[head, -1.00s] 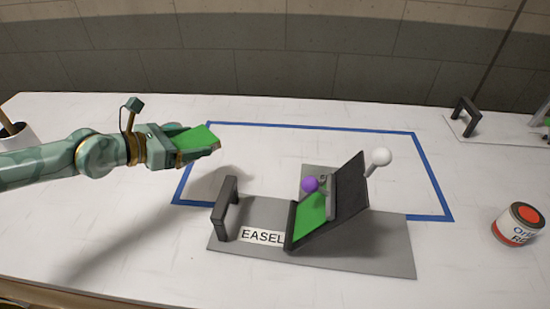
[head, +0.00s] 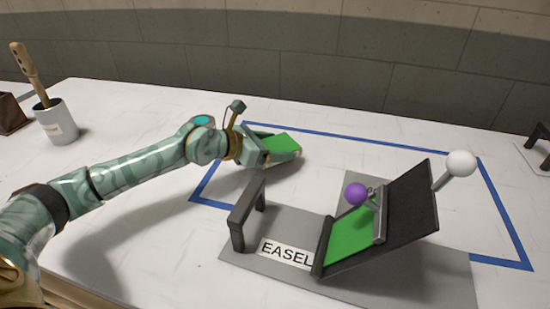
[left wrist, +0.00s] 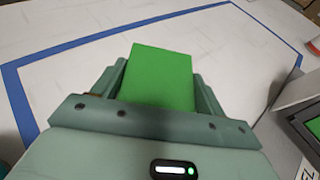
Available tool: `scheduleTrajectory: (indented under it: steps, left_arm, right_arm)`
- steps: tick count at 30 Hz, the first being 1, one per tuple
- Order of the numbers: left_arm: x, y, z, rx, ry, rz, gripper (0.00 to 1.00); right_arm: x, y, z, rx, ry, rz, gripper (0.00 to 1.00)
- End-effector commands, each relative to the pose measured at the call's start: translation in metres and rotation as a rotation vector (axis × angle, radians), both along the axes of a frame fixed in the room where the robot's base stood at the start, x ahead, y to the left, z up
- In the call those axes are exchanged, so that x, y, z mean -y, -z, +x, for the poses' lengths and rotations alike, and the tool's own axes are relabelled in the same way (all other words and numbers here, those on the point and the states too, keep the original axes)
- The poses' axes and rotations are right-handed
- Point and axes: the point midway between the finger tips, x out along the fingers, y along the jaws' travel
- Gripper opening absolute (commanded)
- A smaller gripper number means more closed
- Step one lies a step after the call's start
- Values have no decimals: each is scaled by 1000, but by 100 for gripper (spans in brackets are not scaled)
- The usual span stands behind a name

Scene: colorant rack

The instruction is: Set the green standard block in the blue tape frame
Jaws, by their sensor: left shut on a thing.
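The green standard block (head: 283,144) is held in my left gripper (head: 284,156), which is shut on it. In the left wrist view the green block (left wrist: 160,75) sits between the two fingers, with white table inside the tape beyond it. The blue tape frame (head: 345,135) is a large outline on the white table. The gripper and block are over its left part, near the far edge; the height above the table is hard to tell. The tape also shows in the left wrist view (left wrist: 110,34). My right gripper is not in view.
A grey easel base (head: 300,215) with a black handle (head: 247,212), a tilted black board (head: 408,215), a green panel (head: 350,235), a purple knob (head: 355,193) and a white knob (head: 461,163) overlaps the frame's near side. A white cup (head: 58,122) holding a wooden stick (head: 30,72) stands at left.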

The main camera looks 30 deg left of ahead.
Motion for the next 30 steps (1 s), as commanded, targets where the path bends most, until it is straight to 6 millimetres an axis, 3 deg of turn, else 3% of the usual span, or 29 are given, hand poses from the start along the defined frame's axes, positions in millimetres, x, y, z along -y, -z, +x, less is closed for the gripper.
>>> scheduleTrajectory:
  steps: [1,3,14,15,17,27,30]
  left_arm:
    - [-1,20,0,-11,-1,2,48]
    - [-1,30,-1,-11,0,1,48]
    - [-1,30,-1,-6,-1,0,48]
    - [-1,31,-2,-6,-1,0,75]
    - [-1,30,-1,-6,-1,0,92]
    - [-1,26,-1,-3,0,1,94]
    - [-7,21,-11,-3,-1,4,94]
  right_arm:
    - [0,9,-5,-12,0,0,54]
    - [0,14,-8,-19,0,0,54]
    - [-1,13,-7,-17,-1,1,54]
    - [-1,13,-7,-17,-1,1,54]
    - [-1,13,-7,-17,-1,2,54]
    - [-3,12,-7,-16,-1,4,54]
    - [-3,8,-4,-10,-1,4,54]
